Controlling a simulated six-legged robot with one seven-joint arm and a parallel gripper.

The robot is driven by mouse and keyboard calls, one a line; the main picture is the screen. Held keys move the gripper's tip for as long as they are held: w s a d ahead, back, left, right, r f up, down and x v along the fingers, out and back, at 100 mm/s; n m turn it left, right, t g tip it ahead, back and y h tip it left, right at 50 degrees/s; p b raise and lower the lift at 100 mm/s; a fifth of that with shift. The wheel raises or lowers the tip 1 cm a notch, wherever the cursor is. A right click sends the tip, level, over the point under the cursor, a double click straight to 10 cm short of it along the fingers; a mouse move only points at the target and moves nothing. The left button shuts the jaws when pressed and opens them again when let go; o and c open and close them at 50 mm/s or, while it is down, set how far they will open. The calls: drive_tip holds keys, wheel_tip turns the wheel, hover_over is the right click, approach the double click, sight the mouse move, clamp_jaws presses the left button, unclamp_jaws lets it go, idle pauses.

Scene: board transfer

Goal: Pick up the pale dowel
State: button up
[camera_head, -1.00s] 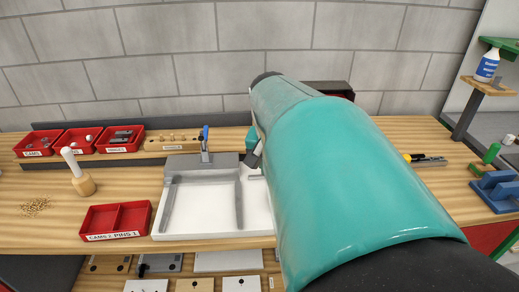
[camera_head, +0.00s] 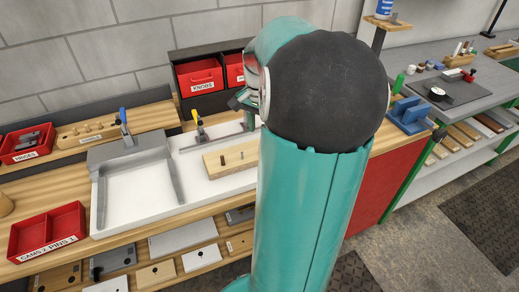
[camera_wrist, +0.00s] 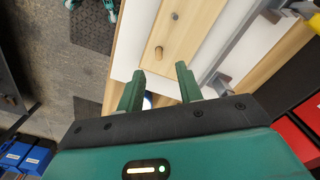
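A light wooden board (camera_head: 236,167) lies on the right part of the white fixture, and it also shows in the wrist view (camera_wrist: 190,35). A short wooden dowel (camera_wrist: 158,52) stands on it, with a second, greyer peg or hole (camera_wrist: 174,16) farther along. In the head view two small pegs show on the board, one darker (camera_head: 222,160); I cannot tell surely which is the pale dowel. My gripper (camera_wrist: 160,70) is open and empty, its green fingers apart, with the wooden dowel just beyond the fingertips. In the head view my arm hides most of the gripper.
A white fixture (camera_head: 110,212) with yellow and blue-handled clamps spans the bench. A rack of wooden pegs (camera_head: 88,132) stands behind it. Red bins labelled KNOBS (camera_head: 200,77) stand near my arm. A red divided tray (camera_head: 46,232) is at left, a blue block (camera_head: 408,115) at right.

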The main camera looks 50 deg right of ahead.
wheel_tip(320, 180, down, 8)
drive_tip(key=shift+s+r, duration=0.1)
drive_tip(key=shift+r, duration=0.1)
clamp_jaws()
